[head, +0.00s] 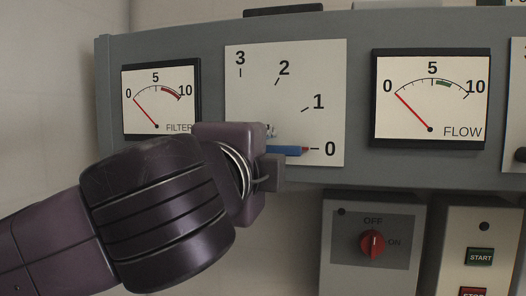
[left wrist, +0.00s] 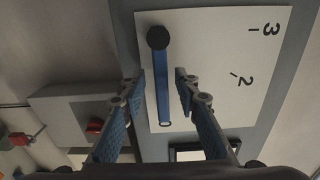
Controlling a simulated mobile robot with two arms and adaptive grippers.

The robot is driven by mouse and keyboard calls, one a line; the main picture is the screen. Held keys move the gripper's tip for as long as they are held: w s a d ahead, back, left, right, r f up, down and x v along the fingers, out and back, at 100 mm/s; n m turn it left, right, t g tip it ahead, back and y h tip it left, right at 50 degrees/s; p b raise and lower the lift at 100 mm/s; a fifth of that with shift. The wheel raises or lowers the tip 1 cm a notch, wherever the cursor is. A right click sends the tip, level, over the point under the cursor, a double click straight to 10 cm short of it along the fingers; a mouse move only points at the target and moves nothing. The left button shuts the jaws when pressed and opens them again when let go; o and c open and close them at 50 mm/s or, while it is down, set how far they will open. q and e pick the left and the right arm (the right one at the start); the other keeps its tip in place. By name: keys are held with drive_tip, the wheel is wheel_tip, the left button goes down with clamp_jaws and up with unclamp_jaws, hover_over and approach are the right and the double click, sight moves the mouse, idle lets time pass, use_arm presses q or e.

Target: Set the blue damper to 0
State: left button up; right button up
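The blue damper (head: 287,150) is a blue lever with a red tip on a white scale plate (head: 262,70) marked 3, 2, 1 and 0. Its tip points right, level with the 0 mark. In the left wrist view the lever (left wrist: 163,95) runs down from a round black hub (left wrist: 158,38). My left gripper (left wrist: 160,78) is open, with one finger on each side of the lever and gaps showing between. In the head view the left gripper (head: 268,153) hides the hub end of the lever. My right gripper is not in view.
A FILTER gauge (head: 155,95) is left of the plate and a FLOW gauge (head: 432,92) is right of it. Below the grey panel are a red OFF/ON rotary switch (head: 372,245) and a START button (head: 480,257). The wall at left is bare.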

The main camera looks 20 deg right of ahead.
use_arm(q)
drive_tip(key=v, duration=1.2)
drive_tip(key=shift+w, duration=0.1)
